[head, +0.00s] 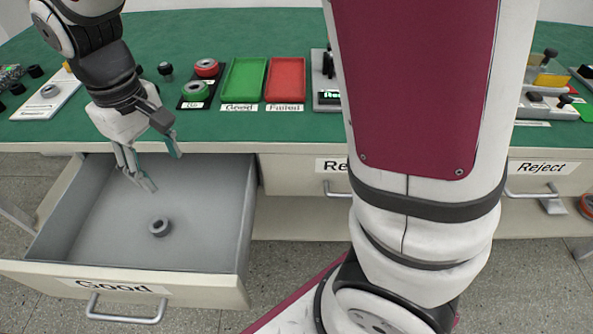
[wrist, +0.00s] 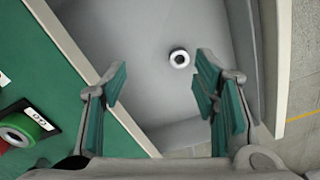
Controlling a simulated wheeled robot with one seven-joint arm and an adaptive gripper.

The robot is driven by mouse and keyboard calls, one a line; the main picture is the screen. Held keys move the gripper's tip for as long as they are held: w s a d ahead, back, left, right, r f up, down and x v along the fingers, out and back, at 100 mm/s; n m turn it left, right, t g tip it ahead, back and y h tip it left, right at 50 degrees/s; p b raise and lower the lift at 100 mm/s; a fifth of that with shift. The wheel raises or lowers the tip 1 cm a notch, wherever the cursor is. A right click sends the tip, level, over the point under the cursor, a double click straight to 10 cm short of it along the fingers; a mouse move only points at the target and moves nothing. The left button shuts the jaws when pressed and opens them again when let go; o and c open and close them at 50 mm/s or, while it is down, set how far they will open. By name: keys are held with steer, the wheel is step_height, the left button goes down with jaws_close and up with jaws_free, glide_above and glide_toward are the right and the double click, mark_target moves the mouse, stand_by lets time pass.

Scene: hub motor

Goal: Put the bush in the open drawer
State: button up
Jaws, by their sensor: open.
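The bush (head: 159,228), a small dark grey ring, lies on the floor of the open drawer (head: 205,190), which is labelled "Good".
The green-topped table (head: 300,130) runs behind the drawer. On it are a green tray (head: 243,80) labelled "Good", a red tray (head: 285,80) labelled "Failed", and a black stand with red and green rings (head: 197,90). A closed drawer labelled "Reject" (head: 540,170) is at right.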

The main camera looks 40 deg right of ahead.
steer(key=s+d+r+m, duration=0.3)
steer(key=s+d+r, duration=0.5)
steer(key=s+d, duration=0.25)
steer(key=s+d+m, duration=0.1)
steer(key=s+d, duration=0.1)
steer(key=s, duration=0.5)
steer(key=s+d+m, duration=0.1)
steer(key=s+d, duration=0.2)
steer(key=s, duration=0.5)
steer(key=shift+s+d+m, duration=0.2)
steer(key=shift+m, duration=0.1)
steer(key=shift+r, duration=0.15)
step_height(320, 180, up, 22)
steer(key=t+p, duration=0.4)
steer(key=p, duration=1.6)
steer(key=shift+a, duration=0.15)
